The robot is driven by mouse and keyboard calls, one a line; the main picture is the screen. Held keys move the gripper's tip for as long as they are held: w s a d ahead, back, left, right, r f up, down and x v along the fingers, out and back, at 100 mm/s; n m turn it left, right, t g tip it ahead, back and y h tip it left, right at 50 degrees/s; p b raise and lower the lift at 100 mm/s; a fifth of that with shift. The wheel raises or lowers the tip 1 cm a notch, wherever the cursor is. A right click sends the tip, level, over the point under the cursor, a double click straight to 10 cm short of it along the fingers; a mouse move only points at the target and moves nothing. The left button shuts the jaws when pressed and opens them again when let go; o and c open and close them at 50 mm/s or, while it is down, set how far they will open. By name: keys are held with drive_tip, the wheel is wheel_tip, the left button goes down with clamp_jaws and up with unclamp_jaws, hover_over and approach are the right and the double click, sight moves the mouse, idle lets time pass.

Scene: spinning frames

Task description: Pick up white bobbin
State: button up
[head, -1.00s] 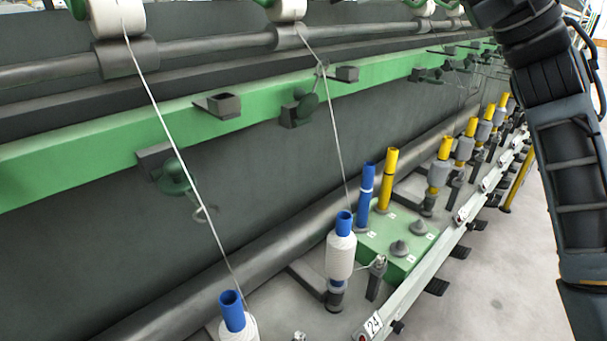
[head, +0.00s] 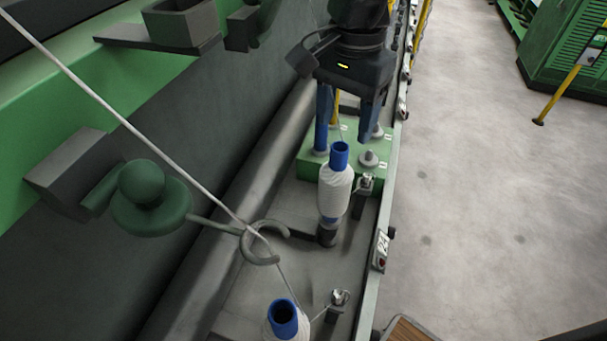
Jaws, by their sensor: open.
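A white bobbin (head: 335,190) with a blue tube top stands upright on a dark spindle in the middle of the head view. A thread runs up from its top. My gripper (head: 348,118) points down with its two fingers apart and empty. In the picture it is just above the bobbin's blue tube top; the exact gap in depth is hard to tell. A second white bobbin (head: 283,320) on a blue tube is at the bottom edge, partly cut off.
A green box (head: 312,165) with grey pegs and upright tubes is behind the bobbin, partly hidden by my gripper. A thread guide with a dark green knob (head: 150,205) and a curled hook is at the left. A white rail (head: 378,250) runs along the right.

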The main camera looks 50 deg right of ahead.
sight(341, 146)
drive_tip(key=shift+s+d+f, duration=0.1)
drive_tip(key=shift+d+f, duration=0.1)
drive_tip(key=shift+f, duration=0.2)
drive_tip(key=shift+a+f+p, duration=0.2)
drive_tip(key=shift+f, duration=1)
drive_tip(key=shift+a+f+p, duration=0.15)
drive_tip(key=shift+f, duration=1.05)
drive_tip(key=shift+a+f+p, duration=0.2)
drive_tip(key=shift+f, duration=1)
clamp_jaws()
